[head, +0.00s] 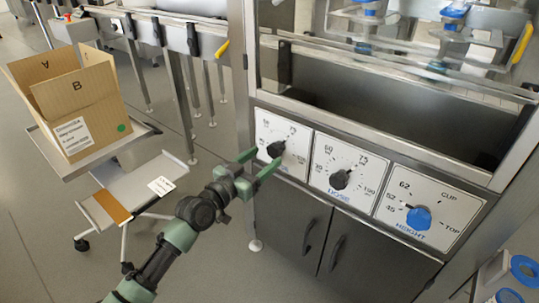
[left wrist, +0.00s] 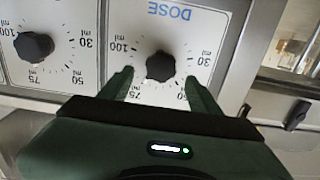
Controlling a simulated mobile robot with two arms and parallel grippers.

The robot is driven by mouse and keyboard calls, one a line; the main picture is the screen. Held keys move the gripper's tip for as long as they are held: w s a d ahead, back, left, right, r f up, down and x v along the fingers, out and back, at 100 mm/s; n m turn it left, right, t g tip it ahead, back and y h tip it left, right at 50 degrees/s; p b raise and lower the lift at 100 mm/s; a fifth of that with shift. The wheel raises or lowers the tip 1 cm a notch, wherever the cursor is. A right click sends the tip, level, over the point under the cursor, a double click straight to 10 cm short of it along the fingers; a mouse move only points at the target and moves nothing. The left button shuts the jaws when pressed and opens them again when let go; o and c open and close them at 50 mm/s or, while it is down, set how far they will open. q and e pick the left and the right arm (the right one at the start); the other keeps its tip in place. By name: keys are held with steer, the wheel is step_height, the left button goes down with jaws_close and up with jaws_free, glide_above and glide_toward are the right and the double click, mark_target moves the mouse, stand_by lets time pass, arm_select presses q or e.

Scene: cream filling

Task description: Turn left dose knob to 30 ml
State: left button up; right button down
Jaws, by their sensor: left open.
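The left dose knob (head: 276,149) is a black knob on the leftmost white dial plate (head: 290,128) of the machine's front. In the left wrist view, which is upside down, the knob (left wrist: 160,66) shows with 30, 50 and 100 ml marks around it. My left gripper (head: 266,158) is open in front of this plate. In the wrist view its fingertips (left wrist: 159,76) stand on either side of the knob, with a gap on both sides. My right gripper is not in view.
A second black dose knob (head: 340,179) and a blue height knob (head: 419,218) sit to the right on the same panel. Cabinet doors with handles (head: 309,236) lie below. A cardboard box (head: 82,112) stands on a cart at left. A steel hopper opening is above the panel.

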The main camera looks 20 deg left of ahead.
mark_target(272, 152)
arm_select(q)
steer(key=x, duration=0.4)
jaws_close()
steer(key=shift+n, duration=0.3)
